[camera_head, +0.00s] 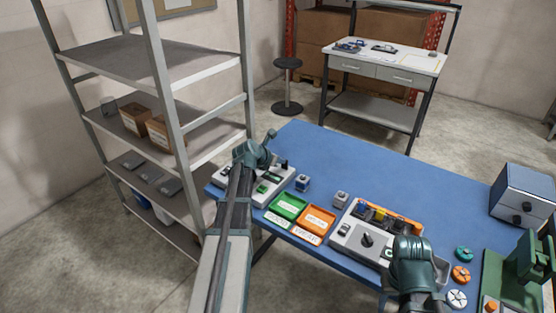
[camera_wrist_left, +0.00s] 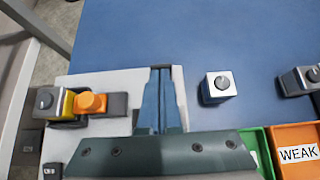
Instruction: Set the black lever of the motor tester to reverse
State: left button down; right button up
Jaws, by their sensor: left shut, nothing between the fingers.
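The motor tester (camera_head: 276,190) is a pale grey box at the left end of the blue table. Its top also shows in the left wrist view (camera_wrist_left: 100,142), with a yellow motor (camera_wrist_left: 67,103) and an orange piece on it. A small dark upright part on its far right, probably the black lever (camera_head: 284,164), shows in the head view; its setting is too small to read. My left gripper (camera_head: 254,154) is over the tester, its fingers (camera_wrist_left: 160,75) shut and empty; they hide part of the top. My right gripper (camera_head: 411,258) is low at the table's front; its fingers are hidden.
A small block (camera_wrist_left: 219,88) stands just right of the tester. Green (camera_head: 288,206) and orange (camera_head: 316,220) trays lie nearby. Another grey device with a black knob (camera_head: 367,240) is by my right gripper. Metal shelves (camera_head: 178,60) stand left. The table's far middle is clear.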

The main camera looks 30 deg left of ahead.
pick_arm(q)
jog(key=shift+w+r, duration=0.25)
jog(key=shift+w, duration=0.25)
jog(key=shift+s+f, duration=0.1)
jog(key=shift+r+p, duration=0.85)
jog(key=shift+p, duration=0.05)
jog(key=shift+s+r, duration=0.2)
jog(key=shift+s, duration=0.3)
jog(key=s+r+p, duration=0.6)
jog(key=r+p, duration=0.4)
jog(key=shift+s+a+p, duration=0.25)
jog(key=shift+s+p, duration=0.05)
